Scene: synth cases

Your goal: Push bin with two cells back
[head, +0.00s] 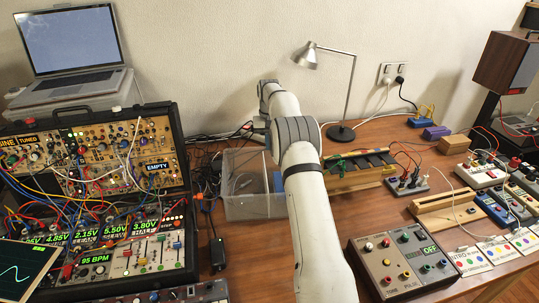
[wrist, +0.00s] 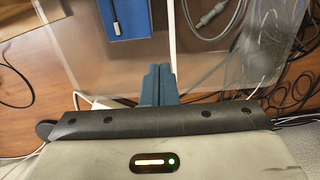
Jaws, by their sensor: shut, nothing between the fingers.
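The bin with two cells (head: 248,210) is clear and stands on the wooden table left of my arm, which covers its right part. Its divider (wrist: 172,28) shows in the wrist view. My gripper (wrist: 158,72) is shut and empty, at the bin's wall-side edge near the divider's end. Whether its fingers touch the bin is unclear. In the head view my arm hides the gripper.
Loose black cables (head: 205,160) lie left of and behind the bin. A synth case (head: 100,200) stands left, a wooden rack (head: 355,180) right, and a desk lamp (head: 340,132) behind. Table in front of the bin looks mostly clear.

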